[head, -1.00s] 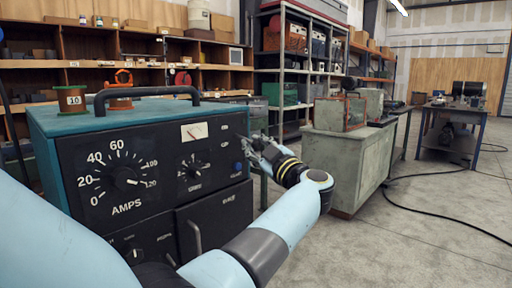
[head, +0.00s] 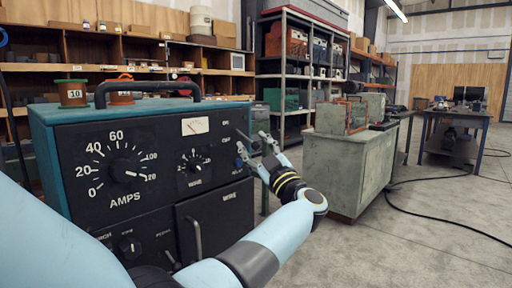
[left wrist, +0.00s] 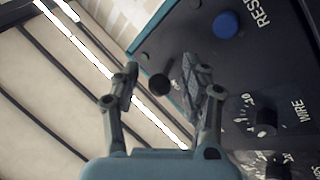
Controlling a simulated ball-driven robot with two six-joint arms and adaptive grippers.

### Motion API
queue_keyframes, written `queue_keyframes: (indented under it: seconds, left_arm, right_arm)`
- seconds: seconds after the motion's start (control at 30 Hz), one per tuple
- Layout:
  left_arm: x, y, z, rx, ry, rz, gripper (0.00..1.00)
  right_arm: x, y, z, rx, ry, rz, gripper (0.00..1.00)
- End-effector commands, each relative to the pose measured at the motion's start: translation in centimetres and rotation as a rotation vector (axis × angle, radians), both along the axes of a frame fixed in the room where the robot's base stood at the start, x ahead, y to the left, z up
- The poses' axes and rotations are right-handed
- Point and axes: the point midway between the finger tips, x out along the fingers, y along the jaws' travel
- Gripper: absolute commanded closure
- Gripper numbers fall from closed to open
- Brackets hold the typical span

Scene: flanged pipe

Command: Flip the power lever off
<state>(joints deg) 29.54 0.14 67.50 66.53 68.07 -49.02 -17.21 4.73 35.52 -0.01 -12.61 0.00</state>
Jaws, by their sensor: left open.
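The welder's black front panel (head: 90,215) carries dials, small labels and a blue reset button (head: 238,162), which also shows in the left wrist view (left wrist: 227,24). A dark round knob (left wrist: 159,84), perhaps the end of the power lever, shows between the fingers in the left wrist view, near the panel edge. I cannot tell its position, on or off. My left gripper (head: 252,143) is open at the panel's upper right; its fingers (left wrist: 160,68) stand apart on either side of the knob, and contact is not clear. My right gripper is not in view.
The blue welder (head: 48,125) has a dark top handle (head: 150,92) and wire spools (head: 72,93) on it. A grey-green cabinet (head: 340,170) stands to the right. Shelves line the back. A black cable (head: 430,215) lies on the otherwise open floor at right.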

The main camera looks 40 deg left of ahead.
Motion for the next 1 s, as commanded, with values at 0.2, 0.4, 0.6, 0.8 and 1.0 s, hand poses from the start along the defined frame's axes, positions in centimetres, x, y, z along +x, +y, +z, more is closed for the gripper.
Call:
queue_keyframes:
  seconds: [0.2, 0.4, 0.6, 0.8, 1.0]
  left_arm:
    - [-0.5, -1.3, -0.7, -0.003, 0.001, -0.001, 0.55]
    - [-1.7, -4.4, -2.2, -0.003, 0.002, -0.001, 0.55]
    - [-2.4, -6.2, -3.0, -0.001, 0.001, -0.001, 0.55]
    - [-2.5, -6.4, -3.1, -0.001, 0.001, -0.001, 0.55]
    - [-2.5, -6.4, -3.0, -0.001, 0.001, -0.001, 0.55]
  right_arm:
    - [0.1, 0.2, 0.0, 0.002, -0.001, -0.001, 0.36]
    - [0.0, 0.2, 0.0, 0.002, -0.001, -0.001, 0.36]
    - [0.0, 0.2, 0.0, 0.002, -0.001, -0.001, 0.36]
    - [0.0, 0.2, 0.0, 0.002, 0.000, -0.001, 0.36]
    - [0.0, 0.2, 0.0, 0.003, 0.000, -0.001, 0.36]
